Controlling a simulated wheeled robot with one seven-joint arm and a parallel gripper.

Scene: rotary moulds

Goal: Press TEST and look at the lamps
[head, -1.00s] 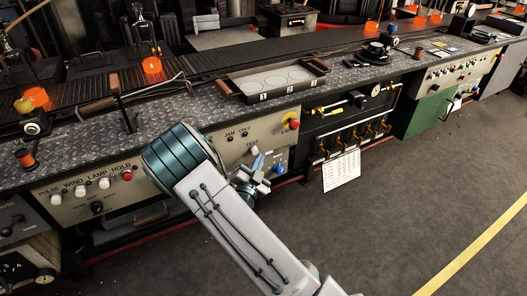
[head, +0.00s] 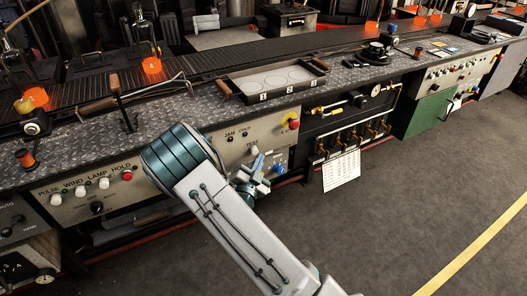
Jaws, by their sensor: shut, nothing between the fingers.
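The TEST button (head: 254,151) is a small pale knob below its label on the cream panel (head: 215,150) under the bench top. The JAM lamp (head: 230,138) and COLD lamp (head: 245,135) sit to its upper left, small and dark, with no clear glow. My gripper (head: 259,163) is shut and empty, its blue fingers just below the TEST button in the picture. I cannot tell whether it touches the panel or the button. My arm hides the panel's left part.
A red stop knob (head: 293,124) on yellow is right of TEST, and a blue button (head: 278,168) is below it. A tray (head: 312,84) sits above. The floor (head: 400,220) at right is clear.

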